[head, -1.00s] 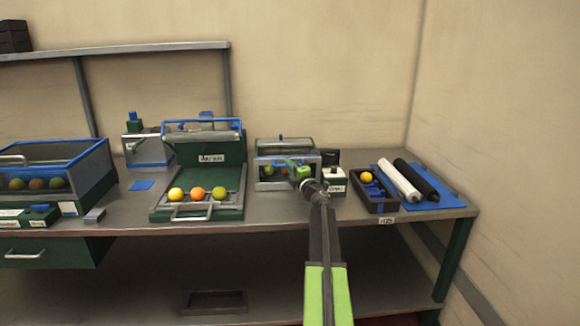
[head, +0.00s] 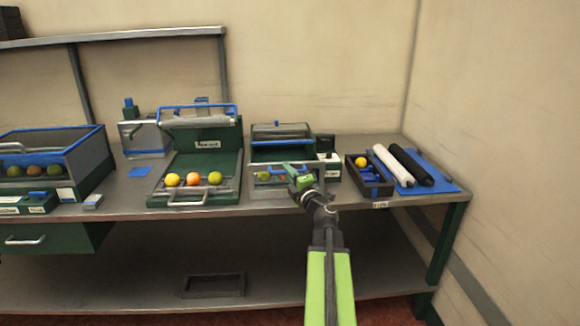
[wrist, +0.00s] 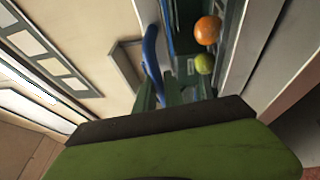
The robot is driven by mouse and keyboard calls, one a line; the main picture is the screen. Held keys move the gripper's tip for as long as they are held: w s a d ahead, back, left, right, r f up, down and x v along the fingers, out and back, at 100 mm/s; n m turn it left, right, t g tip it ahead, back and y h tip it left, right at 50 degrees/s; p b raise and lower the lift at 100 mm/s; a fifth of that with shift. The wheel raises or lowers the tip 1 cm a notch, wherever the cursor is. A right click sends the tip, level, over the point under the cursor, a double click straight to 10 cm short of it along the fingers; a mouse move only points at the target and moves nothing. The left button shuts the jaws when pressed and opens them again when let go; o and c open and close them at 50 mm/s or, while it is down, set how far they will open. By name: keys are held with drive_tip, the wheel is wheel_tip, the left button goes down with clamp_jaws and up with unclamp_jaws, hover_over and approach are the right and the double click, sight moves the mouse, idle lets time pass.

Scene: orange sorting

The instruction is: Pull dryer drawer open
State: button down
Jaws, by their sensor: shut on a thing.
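The dryer (head: 283,131) is a green and grey box on the bench. Its drawer (head: 319,177) stands out from the front toward me. My gripper (head: 288,169) is at the drawer's front, shut on the blue drawer handle, which shows between the fingers in the wrist view (wrist: 152,55).
Left of the dryer is a green tray unit (head: 236,170) with several fruits. At right are a dark bin (head: 378,189) with a yellow fruit and a blue mat (head: 440,180) with two rollers. The bench front edge (head: 250,208) runs below the drawer.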

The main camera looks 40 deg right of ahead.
drive_tip(key=shift+s+a, duration=0.4)
drive_tip(key=shift+a, duration=0.1)
drive_tip(key=c, duration=1.5)
unclamp_jaws()
drive_tip(key=shift+o, duration=0.2)
